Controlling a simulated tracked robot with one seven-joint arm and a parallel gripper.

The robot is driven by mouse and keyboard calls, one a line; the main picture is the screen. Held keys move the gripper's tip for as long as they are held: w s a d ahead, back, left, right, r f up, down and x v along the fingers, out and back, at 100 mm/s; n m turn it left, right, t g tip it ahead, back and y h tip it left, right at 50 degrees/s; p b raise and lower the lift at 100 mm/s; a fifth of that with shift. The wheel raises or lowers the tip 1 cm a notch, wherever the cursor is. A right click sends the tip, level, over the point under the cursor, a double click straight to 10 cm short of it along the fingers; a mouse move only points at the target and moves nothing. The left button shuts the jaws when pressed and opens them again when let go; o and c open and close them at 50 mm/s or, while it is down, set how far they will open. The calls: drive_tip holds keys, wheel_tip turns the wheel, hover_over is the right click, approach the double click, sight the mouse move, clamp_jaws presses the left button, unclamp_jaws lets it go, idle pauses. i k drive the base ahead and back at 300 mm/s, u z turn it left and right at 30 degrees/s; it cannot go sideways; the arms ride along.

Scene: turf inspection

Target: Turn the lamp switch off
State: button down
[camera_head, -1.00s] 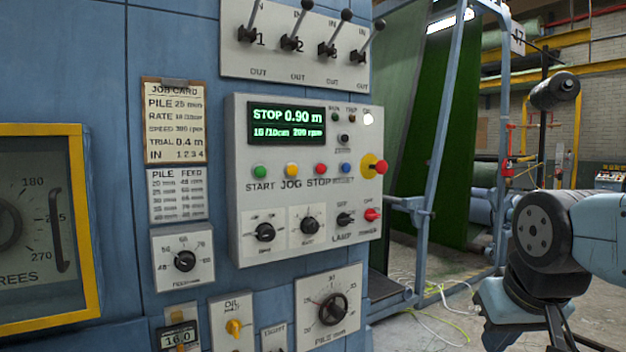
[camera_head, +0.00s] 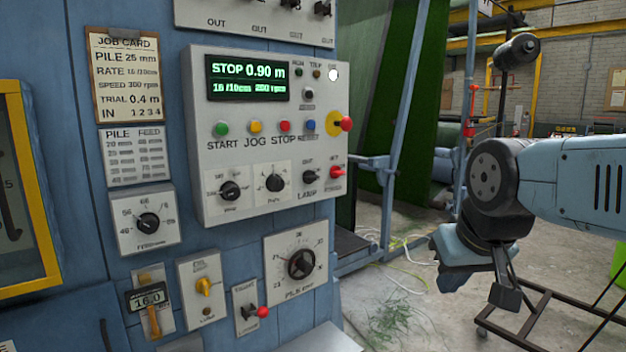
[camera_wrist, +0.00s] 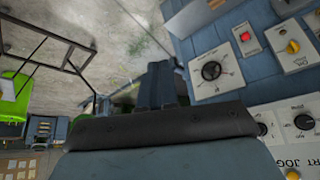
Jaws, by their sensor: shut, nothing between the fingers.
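The lamp switch (camera_head: 309,178) is a small black knob above the word LAMP, at the lower right of the light grey control console (camera_head: 205,130). A red knob (camera_head: 337,172) sits just right of it. My gripper (camera_head: 505,297) is at the right in the head view, well clear of the console, over the floor. In the wrist view my gripper's shut fingers (camera_wrist: 160,85) are empty, and part of the console (camera_wrist: 300,115) shows at the lower right. I cannot make out the lamp switch there.
Below the console are a pile dial (camera_head: 300,264), a small plate with a red button (camera_head: 262,312) and a yellow knob (camera_head: 203,286). A blue frame post (camera_head: 402,110) stands right of the cabinet. Yellow-green cables (camera_head: 395,255) lie on the floor.

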sight(308, 177)
drive_tip(key=z, duration=1.35)
drive_tip(key=k, duration=1.1)
drive_tip(key=u, duration=1.25)
drive_tip(key=i, duration=1)
drive_tip(key=u, duration=0.05)
